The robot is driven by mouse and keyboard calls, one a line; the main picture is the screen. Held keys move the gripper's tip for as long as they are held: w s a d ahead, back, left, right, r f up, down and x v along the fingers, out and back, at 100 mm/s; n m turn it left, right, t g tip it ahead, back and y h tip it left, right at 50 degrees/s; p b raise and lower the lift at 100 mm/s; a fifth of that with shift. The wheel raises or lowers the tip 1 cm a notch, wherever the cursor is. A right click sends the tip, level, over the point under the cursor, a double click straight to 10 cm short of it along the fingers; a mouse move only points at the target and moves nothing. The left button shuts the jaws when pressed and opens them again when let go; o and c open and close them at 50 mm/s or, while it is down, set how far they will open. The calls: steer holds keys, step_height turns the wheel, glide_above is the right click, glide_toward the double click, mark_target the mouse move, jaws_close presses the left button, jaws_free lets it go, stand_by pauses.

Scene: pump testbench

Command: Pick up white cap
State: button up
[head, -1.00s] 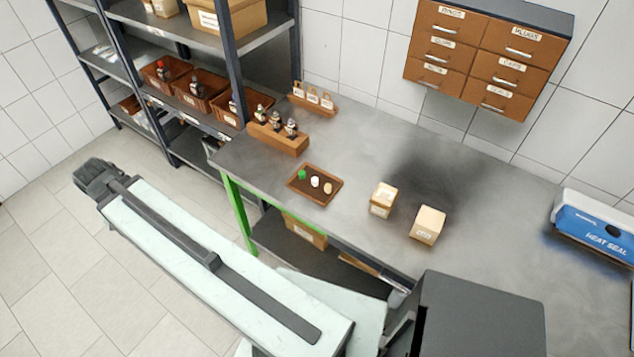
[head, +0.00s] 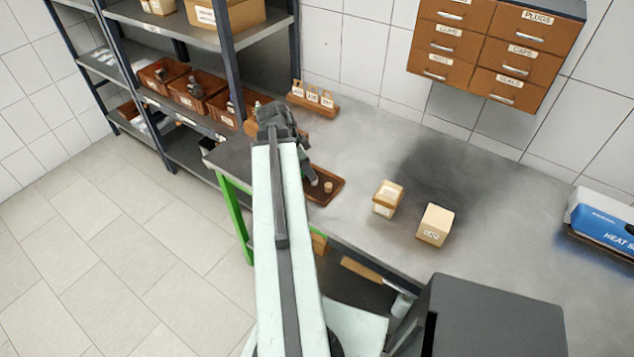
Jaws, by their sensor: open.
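The brown tray (head: 332,197) lies on the grey workbench (head: 360,150), near its front left edge. A tan cap (head: 328,187) shows in the tray. The white cap and the green cap are largely or fully hidden behind my gripper (head: 308,173). My gripper is open and reaches down over the left part of the tray. I cannot tell how far its fingertips are from the white cap.
Two small boxes, one open (head: 388,198) and one closed (head: 435,225), stand right of the tray. A wooden holder with labelled tags (head: 314,98) stands behind. A shelf with brown bins (head: 195,92) is at left. A blue heat sealer (head: 603,222) is at far right.

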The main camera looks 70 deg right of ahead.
steer(key=shift+f, duration=0.15)
steer(key=b+x, duration=0.4)
steer(key=x, duration=0.1)
steer(key=shift+d+f+b, duration=0.15)
steer(key=shift+f+b, duration=0.05)
steer(key=shift+b, duration=0.2)
steer(key=shift+r, duration=0.2)
jaws_close()
